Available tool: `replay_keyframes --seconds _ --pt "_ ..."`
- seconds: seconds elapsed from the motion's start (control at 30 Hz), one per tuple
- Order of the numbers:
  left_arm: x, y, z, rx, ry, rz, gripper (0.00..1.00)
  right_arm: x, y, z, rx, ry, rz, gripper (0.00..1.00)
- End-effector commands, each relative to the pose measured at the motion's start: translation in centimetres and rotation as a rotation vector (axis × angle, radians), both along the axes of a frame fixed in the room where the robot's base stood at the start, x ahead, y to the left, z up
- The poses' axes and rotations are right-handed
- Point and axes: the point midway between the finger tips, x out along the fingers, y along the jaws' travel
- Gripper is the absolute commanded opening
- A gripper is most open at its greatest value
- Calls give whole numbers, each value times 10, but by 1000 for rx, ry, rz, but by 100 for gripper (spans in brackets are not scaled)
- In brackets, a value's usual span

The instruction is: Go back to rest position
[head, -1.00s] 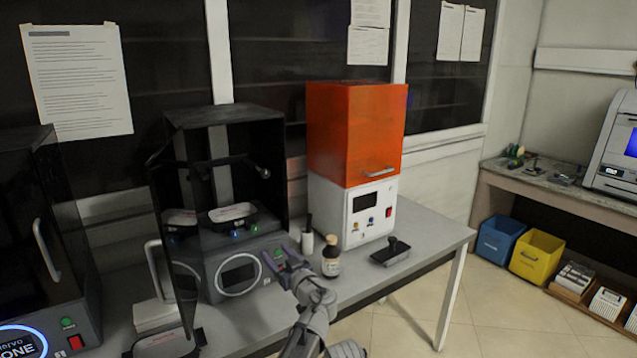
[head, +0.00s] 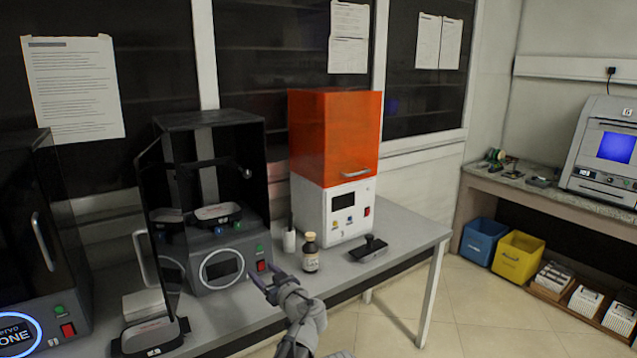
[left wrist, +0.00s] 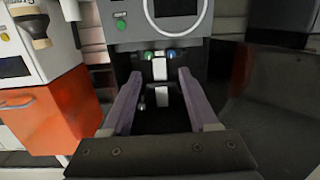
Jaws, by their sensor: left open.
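My left gripper (head: 267,278) is open and empty, in front of the black open-fronted machine (head: 215,225) near the table's front edge. In the left wrist view its two purple-grey fingers (left wrist: 160,85) stand apart with nothing between them, and the machine's front panel (left wrist: 105,25) shows beyond them, upside down. The machine's dark door (head: 150,230) stands open to its left, and a grey tray (head: 218,214) sits inside. My right gripper is in neither view.
On the grey table (head: 405,245) stand a brown bottle (head: 310,255), a black-handled block (head: 368,250) and an orange-topped white machine (head: 335,150). A second tray (head: 152,336) lies by the open door. Open floor (head: 480,310) lies to the right.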

Motion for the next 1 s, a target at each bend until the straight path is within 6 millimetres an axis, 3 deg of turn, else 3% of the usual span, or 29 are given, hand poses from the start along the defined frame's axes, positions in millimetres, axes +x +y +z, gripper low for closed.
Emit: replay_keyframes --seconds 0.37,0.47,0.6,0.8,1.0 --pt "-42 50 -51 -46 275 102 60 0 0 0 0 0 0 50" --pt "-62 64 -74 -74 401 121 60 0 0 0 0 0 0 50" --pt "-104 81 -115 -139 644 114 60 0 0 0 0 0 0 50" --pt "-174 76 -171 -272 1032 -50 60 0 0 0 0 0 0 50" --pt "-219 54 -194 -366 1242 -267 60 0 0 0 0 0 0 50"
